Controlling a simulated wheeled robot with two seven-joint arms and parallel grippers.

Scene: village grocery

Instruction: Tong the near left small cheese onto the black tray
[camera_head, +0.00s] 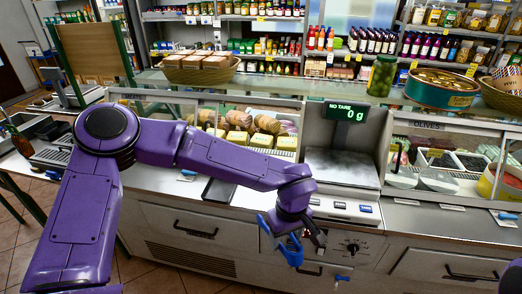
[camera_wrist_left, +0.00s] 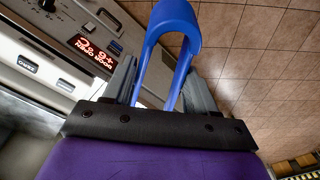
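My left gripper (camera_head: 300,238) hangs in front of the counter's front edge, below the scale. It is shut on blue tongs (camera_head: 290,252). In the left wrist view the tongs (camera_wrist_left: 175,22) show as a blue loop between the grey fingers of the gripper (camera_wrist_left: 165,85). Several pale yellow cheeses (camera_head: 237,138) lie in the glass case at the back of the counter, with rounder brown-rinded ones behind them. My right gripper is not in view.
The scale (camera_head: 340,168) reads 0 g and stands right of the cheese case. An olive case (camera_head: 450,155) is further right. A jar (camera_head: 382,75) and a round tin (camera_head: 441,88) stand on the glass shelf above. Drawers and a knob panel face the front.

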